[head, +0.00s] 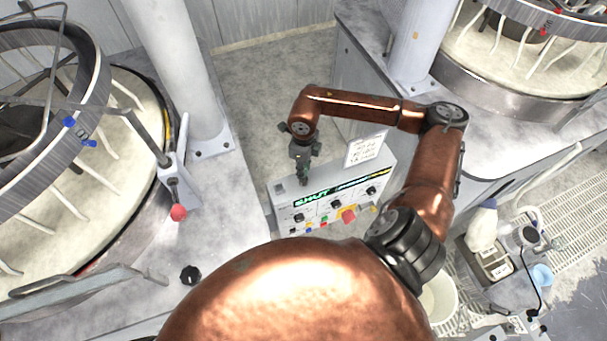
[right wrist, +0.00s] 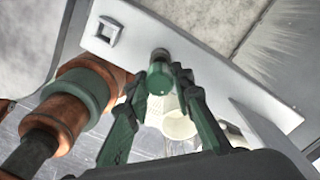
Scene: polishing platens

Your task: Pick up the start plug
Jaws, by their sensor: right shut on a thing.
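Behind the plug is a grey round part close to a white panel (right wrist: 195,62); I cannot tell whether plug and panel touch. In the head view the plug cannot be made out at the fingertips. My left gripper is out of view.
The box carries several knobs and a red button (head: 348,216); a paper card (head: 365,149) stands behind it. A polishing machine with a red-knobbed lever (head: 178,212) is at left. A black knob (head: 190,274) lies on its deck. A white bucket (head: 440,300) stands at right.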

